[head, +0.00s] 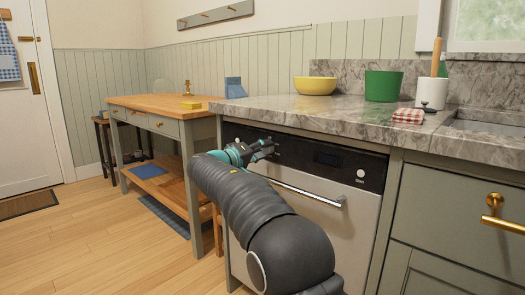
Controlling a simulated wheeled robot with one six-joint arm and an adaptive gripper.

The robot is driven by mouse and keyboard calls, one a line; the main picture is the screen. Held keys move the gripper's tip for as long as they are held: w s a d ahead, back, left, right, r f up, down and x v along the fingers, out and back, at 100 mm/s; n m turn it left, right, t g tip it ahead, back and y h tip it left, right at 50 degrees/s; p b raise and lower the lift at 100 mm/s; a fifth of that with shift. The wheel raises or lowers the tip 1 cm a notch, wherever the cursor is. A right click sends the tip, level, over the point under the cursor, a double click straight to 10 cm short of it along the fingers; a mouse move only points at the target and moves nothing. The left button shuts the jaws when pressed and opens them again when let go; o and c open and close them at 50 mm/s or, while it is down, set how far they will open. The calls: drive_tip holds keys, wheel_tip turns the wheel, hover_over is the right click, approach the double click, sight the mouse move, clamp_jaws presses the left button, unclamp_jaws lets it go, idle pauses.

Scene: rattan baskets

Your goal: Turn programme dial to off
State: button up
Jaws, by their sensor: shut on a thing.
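The dishwasher has a black control panel (320,160) under the stone counter, with a dark display near its middle. My gripper (270,148), dark with teal parts, is at the left part of this panel. Its fingers are shut on the programme dial, which they hide almost wholly, so I cannot read the dial's setting. A round white button (360,173) shows at the panel's right end, clear of my gripper.
The dishwasher's bar handle (305,193) runs just below the panel. The counter (290,108) overhangs above, bearing a yellow bowl (315,86), a green pot (383,86) and a white crock (432,93). A wooden-topped table (150,102) stands left; floor beyond is open.

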drive_tip(key=o, duration=1.1)
drive_tip(key=shift+o, duration=0.2)
drive_tip(key=v, duration=1.2)
